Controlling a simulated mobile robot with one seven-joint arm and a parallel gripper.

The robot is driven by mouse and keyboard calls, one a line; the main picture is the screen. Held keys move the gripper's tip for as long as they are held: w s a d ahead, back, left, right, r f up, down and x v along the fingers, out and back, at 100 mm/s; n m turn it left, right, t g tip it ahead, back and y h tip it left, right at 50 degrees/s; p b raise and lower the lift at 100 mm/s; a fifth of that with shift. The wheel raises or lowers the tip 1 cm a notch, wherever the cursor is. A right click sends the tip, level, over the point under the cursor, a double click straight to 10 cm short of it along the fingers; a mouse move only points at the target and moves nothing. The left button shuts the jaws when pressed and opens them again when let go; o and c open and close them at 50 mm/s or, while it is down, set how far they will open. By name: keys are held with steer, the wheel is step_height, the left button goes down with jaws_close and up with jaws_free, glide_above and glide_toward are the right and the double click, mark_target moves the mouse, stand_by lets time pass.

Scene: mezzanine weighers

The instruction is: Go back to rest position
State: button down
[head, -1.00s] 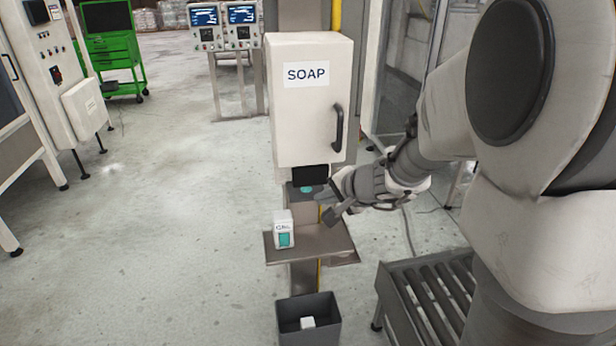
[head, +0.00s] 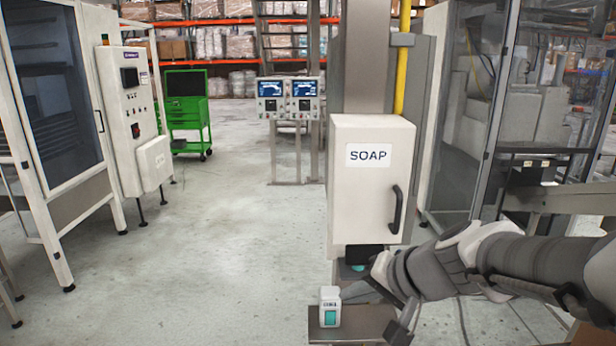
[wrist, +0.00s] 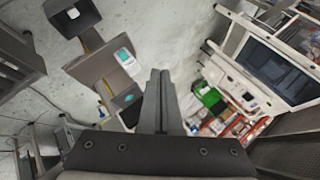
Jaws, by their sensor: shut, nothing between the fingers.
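The white soap dispenser (head: 372,205) has a SOAP label and a dark handle. A small white bottle (head: 329,307) with a teal label stands upright on the grey shelf (head: 352,322), apart from my gripper; the bottle also shows in the wrist view (wrist: 124,56).
A dark bin (wrist: 72,14) shows beyond the shelf in the wrist view. A glass-sided machine (head: 480,110) stands at right, a white cabinet (head: 135,120) at left. A green tool cart (head: 187,115) and twin screens (head: 288,97) are farther back.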

steer(key=s+d+n+h, duration=0.2)
steer(key=s+d, duration=0.1)
steer(key=s, duration=0.4)
steer(key=s+d+r+n+g+h, duration=0.1)
steer(key=s+d+n+h, duration=0.1)
steer(key=s, duration=0.5)
steer(key=shift+s+d+r+n+h, duration=0.25)
steer(key=shift+d+n+h, duration=0.2)
steer(key=shift+h, duration=0.35)
